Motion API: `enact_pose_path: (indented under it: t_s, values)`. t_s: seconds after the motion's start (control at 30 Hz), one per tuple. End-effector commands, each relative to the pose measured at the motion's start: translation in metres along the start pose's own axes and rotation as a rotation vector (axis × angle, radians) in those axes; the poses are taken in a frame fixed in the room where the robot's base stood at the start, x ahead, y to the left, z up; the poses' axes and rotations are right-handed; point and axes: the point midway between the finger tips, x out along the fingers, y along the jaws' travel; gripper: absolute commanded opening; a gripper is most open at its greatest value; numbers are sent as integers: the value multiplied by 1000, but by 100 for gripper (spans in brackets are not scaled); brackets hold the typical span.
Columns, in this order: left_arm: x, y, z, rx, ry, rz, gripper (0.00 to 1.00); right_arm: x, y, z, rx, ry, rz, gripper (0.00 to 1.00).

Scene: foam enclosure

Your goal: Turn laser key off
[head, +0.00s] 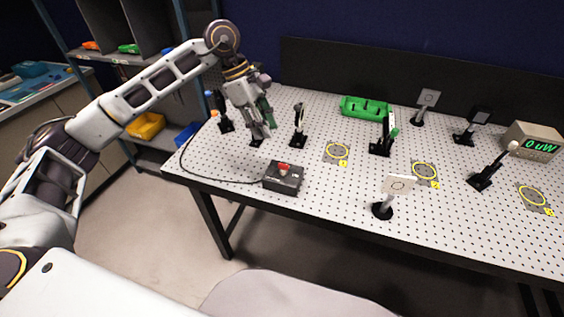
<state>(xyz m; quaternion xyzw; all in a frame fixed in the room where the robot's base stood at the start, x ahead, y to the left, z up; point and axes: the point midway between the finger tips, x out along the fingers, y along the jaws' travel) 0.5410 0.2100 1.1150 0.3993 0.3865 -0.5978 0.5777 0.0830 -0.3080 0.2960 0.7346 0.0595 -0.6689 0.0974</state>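A dark control box (283,179) with a red button (284,168) on top sits near the front left of the perforated white table (340,205). A black cable runs from it around the table's left edge. No key can be made out on the box at this size. My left gripper (264,132) points down over the back left of the table, behind the box and apart from it. It is among the small post-mounted parts and partly hides one. Whether its fingers are open or shut is unclear. My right gripper is not in view.
Black posts (298,125) stand close right of the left gripper, with another (224,112) to its left. A white card on a stand (397,187) is at the front. A green tray (365,107) lies at the back. A meter (533,141) at the right reads 0 uW.

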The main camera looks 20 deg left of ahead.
Motion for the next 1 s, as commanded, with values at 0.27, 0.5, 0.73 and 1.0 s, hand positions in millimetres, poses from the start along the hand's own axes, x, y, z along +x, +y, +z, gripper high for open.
enact_pose_path:
  t_s: [0.27, 0.5, 0.73, 1.0]
  values:
    - [25, -1, 0, 1, -1, -3, 29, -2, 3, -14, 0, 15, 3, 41]
    - [57, -1, 0, 0, 0, -2, 29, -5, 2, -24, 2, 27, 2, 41]
    - [87, -1, 0, 0, 0, -3, 29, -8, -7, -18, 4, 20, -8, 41]
    - [119, -1, 0, 0, -1, -3, 29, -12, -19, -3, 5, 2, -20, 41]
